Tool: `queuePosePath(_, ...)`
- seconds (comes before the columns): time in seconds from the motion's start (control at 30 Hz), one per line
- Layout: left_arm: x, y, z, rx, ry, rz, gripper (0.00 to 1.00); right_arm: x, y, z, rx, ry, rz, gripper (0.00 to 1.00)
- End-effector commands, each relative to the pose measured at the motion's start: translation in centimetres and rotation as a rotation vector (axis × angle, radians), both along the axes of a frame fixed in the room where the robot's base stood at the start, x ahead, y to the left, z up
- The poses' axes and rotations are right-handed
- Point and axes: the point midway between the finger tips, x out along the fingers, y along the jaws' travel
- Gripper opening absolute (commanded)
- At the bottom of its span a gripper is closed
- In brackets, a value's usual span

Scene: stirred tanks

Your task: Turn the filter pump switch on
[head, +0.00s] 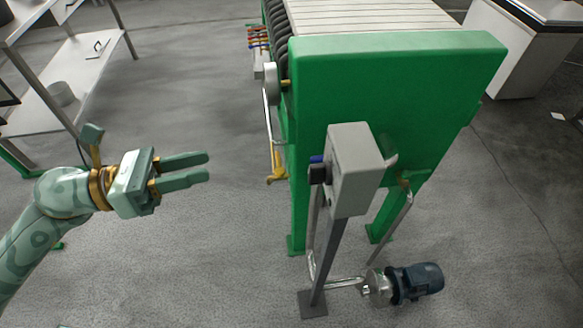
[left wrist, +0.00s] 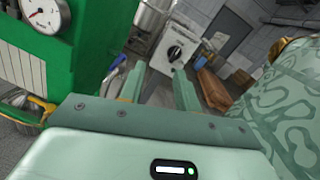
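A grey switch box (head: 358,172) stands on a grey post in front of the green filter press (head: 400,75). A dark knob with a blue part (head: 318,170) sticks out from the box's left side; its setting cannot be read. The pump (head: 410,283), with a dark blue motor, sits on the floor at the foot of the post. My left gripper (head: 209,167) is left of the box, apart from it, fingers pointing right. Its two fingers also show in the left wrist view (left wrist: 160,88), spread with nothing between them. My right gripper is not in view.
A pressure gauge (left wrist: 47,15) is on the green press in the left wrist view. A yellow lever (head: 276,165) hangs at the press's left side. A metal shelf table (head: 65,90) stands at the far left. The floor between my left gripper and the box is clear.

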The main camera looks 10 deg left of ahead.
Motion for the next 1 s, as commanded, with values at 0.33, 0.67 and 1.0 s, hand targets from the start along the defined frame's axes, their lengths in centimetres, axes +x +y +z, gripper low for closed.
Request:
queuePosePath(0.33,-2.2,-2.9,0.0,0.12,-0.255,-0.123,0.33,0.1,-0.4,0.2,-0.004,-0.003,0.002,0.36)
queuePosePath(0.67,-0.1,-10.6,0.2,0.115,-0.254,-0.121,0.33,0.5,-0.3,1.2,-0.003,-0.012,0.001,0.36)
queuePosePath(1.0,1.5,-16.4,-0.1,0.116,-0.248,-0.12,0.33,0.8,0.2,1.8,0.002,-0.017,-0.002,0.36)
